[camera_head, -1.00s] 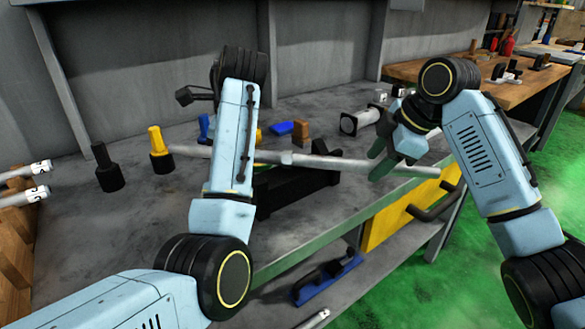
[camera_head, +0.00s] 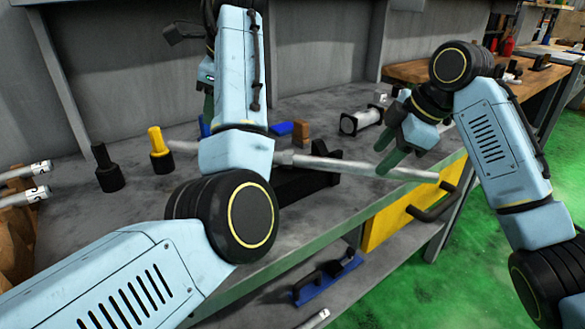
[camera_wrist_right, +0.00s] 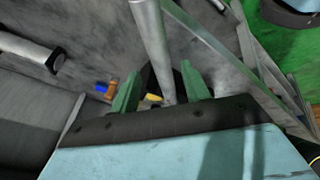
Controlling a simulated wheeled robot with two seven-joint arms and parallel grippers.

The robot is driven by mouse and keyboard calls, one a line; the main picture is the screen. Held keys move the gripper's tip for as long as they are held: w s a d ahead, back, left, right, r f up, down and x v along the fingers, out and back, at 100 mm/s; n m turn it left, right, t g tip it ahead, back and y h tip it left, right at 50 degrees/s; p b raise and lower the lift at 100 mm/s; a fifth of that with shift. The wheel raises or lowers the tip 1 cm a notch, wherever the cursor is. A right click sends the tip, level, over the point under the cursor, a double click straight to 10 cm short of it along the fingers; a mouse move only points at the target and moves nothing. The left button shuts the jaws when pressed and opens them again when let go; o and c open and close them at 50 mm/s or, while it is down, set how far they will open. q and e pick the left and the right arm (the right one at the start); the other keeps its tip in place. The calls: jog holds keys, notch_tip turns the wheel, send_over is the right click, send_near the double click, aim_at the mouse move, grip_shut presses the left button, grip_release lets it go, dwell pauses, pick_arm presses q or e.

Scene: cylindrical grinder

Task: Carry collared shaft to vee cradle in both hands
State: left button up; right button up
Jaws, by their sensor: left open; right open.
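The collared shaft (camera_head: 340,165) is a long grey bar with a collar, lying across the bench over the black vee cradle (camera_head: 305,186). My left forearm hides part of both, and I cannot tell how the shaft seats in the cradle. My right gripper (camera_head: 388,158) is open at the shaft's right part. In the right wrist view the shaft (camera_wrist_right: 150,35) runs between the open green fingers (camera_wrist_right: 160,88), with gaps on both sides. My left gripper (camera_head: 207,108) is raised behind my left forearm, above the shaft's left part; its fingers are mostly hidden.
A yellow-topped black holder (camera_head: 159,150) and a black one (camera_head: 106,168) stand at the left. A blue block (camera_head: 281,128), brown block (camera_head: 301,132) and grey cylinder (camera_head: 361,121) sit behind the shaft. A yellow panel (camera_head: 400,218) hangs below the bench's front edge.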

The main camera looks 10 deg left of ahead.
jog(key=v, duration=0.9)
jog(key=shift+r, duration=0.25)
jog(key=shift+s, duration=0.1)
